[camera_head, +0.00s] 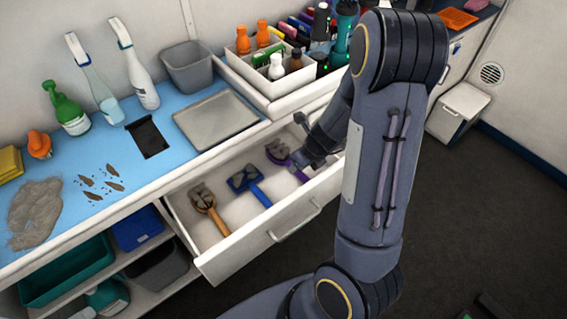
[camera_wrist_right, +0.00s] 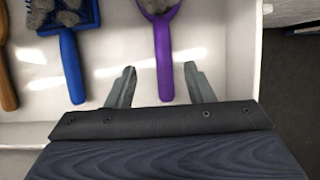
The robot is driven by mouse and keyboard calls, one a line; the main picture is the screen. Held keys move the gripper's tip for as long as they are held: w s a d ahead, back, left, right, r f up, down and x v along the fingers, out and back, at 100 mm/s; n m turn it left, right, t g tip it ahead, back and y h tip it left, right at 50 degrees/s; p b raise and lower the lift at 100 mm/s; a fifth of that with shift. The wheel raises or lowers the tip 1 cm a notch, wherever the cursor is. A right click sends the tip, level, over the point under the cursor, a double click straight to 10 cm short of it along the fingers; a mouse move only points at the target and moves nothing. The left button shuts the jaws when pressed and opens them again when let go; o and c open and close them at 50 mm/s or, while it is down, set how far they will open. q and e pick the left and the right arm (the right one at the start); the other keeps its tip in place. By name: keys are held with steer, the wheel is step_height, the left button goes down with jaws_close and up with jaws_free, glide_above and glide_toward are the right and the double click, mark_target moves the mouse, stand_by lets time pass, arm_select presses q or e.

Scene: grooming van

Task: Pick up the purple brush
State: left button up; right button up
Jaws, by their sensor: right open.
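The purple brush (camera_wrist_right: 163,52) lies in the open drawer with grey fur on its head, its handle toward my right gripper. In the head view the purple brush (camera_head: 276,153) is partly hidden by my right gripper (camera_head: 312,150). In the wrist view my right gripper (camera_wrist_right: 160,90) is open, with one finger on each side of the brush's handle end. I cannot tell whether the fingers are low enough to be around the handle. My left gripper is not in view.
A blue brush (camera_head: 250,185) and an orange-brown brush (camera_head: 207,207) lie to the left in the same drawer (camera_head: 285,222). The drawer's right wall (camera_wrist_right: 242,50) is close to the gripper. The counter above holds a metal tray (camera_head: 215,118) and a bottle caddy (camera_head: 283,97).

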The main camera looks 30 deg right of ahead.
steer(key=b+x, duration=0.1)
steer(key=x, duration=0.1)
steer(key=b+x, duration=0.1)
steer(key=x, duration=0.1)
steer(key=b+x, duration=0.1)
steer(key=shift+d+f+b, duration=0.3)
steer(key=shift+f, duration=0.2)
steer(key=shift+r, duration=0.1)
jaws_close()
steer(key=shift+r, duration=0.1)
